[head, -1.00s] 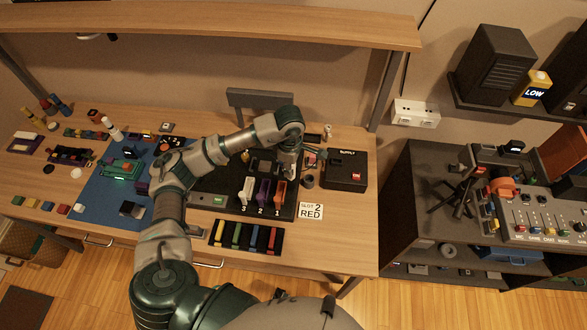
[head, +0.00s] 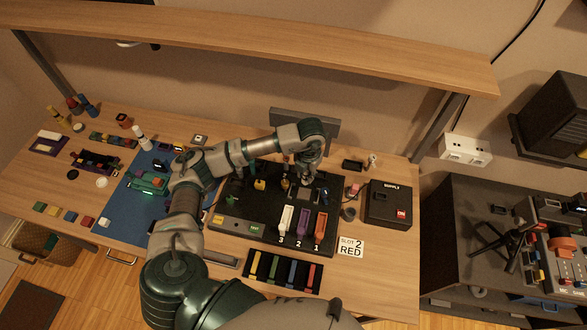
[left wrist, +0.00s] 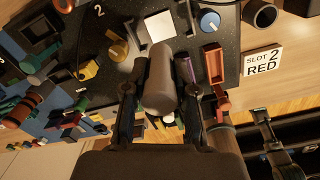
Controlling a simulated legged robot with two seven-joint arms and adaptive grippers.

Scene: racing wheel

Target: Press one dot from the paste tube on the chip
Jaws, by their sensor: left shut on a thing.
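My left gripper (head: 308,178) is over the back part of the black panel (head: 262,232), behind the white, purple and orange upright pieces. In the left wrist view the left gripper (left wrist: 160,92) is shut on a grey rounded cylinder (left wrist: 162,75); I cannot tell whether this is the paste tube. A white bottle-like piece (head: 140,139) stands at the back of the blue mat (head: 128,212). A green board (head: 152,183) lies on that mat, partly beside my arm. I cannot make out the chip. A pale square (left wrist: 158,25) shows beyond the cylinder. My right gripper is out of view.
A black supply box (head: 388,205) and a "SLOT 2 RED" card (head: 351,247) are at the right of the desk. A tray of coloured bars (head: 282,272) lies in front of the panel. A shelf (head: 300,60) spans above the desk.

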